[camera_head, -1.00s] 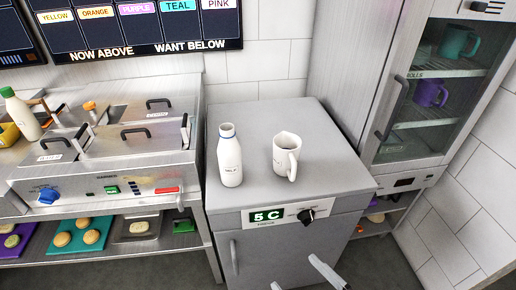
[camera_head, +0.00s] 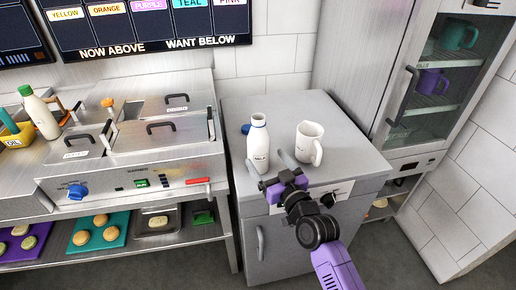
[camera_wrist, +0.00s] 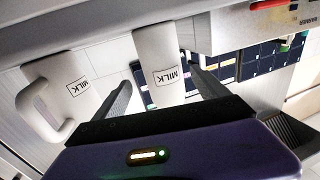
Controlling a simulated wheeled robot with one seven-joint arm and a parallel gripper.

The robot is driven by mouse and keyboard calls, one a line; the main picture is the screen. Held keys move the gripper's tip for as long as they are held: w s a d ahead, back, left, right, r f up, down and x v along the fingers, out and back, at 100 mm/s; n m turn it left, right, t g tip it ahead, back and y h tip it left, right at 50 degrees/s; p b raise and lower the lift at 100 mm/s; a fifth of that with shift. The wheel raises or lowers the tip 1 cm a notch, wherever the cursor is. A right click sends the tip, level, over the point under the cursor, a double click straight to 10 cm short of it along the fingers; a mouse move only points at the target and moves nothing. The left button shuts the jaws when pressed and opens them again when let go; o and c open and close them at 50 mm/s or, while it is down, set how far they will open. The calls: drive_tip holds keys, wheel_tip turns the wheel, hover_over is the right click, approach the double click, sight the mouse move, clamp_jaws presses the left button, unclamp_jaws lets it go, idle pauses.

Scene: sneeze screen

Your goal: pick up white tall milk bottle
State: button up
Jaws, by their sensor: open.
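The wrist view also shows my gripper's fingers (camera_wrist: 161,80).
A white milk jug (camera_head: 308,146) with a handle stands close to the right of the bottle, near my right finger. A small blue thing (camera_head: 246,129) lies behind the bottle. The cabinet top (camera_head: 350,160) is clear on the right. A fridge (camera_head: 418,110) stands right.

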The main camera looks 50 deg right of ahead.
sight(258, 151)
drive_tip(key=shift+a+p+x, duration=0.1)
drive_tip(key=shift+p+x, duration=0.25)
drive_tip(key=shift+x, duration=1.05)
drive_tip(key=shift+a+p+x, duration=0.15)
drive_tip(key=shift+p+x, duration=0.2)
drive_tip(key=shift+x, duration=1.05)
drive_tip(key=shift+w, duration=0.1)
drive_tip(key=c, duration=1.6)
drive_tip(key=shift+c, duration=0.2)
wheel_tip(258, 151, up, 20)
drive_tip(key=p, duration=0.2)
drive_tip(key=shift+p, duration=0.4)
